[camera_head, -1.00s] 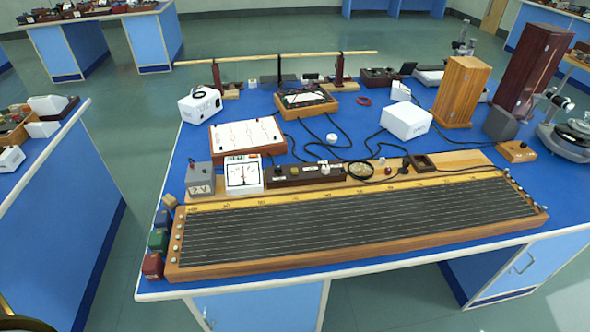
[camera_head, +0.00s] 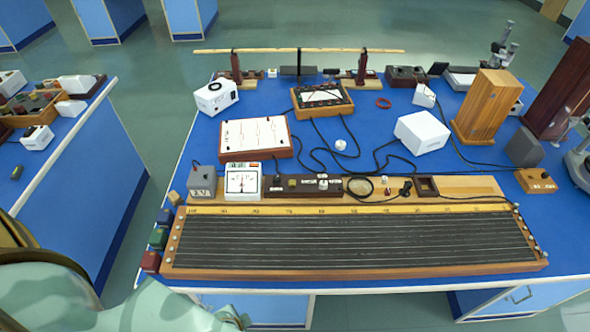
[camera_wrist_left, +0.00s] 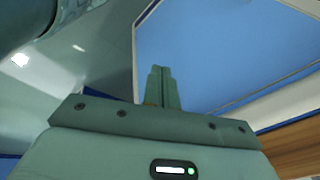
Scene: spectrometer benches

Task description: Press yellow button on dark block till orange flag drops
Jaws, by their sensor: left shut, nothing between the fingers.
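The dark block (camera_head: 278,187) is a long brown strip near the bench's middle, behind the long wired board. A small yellowish button (camera_head: 292,184) shows on its top, with pale labels beside it. I cannot make out an orange flag. My left arm comes in at the lower left of the head view, in front of the bench and well short of the block. My left gripper (camera_wrist_left: 161,76) shows in the wrist view with its fingers shut and empty, over a plain blue surface. My right gripper is out of view.
The long wired board (camera_head: 350,268) lies along the bench front. A white-faced meter (camera_head: 242,182) and a grey box (camera_head: 203,183) stand left of the block. Black cables (camera_head: 325,150) lie behind it. Several small coloured blocks sit at the board's left end.

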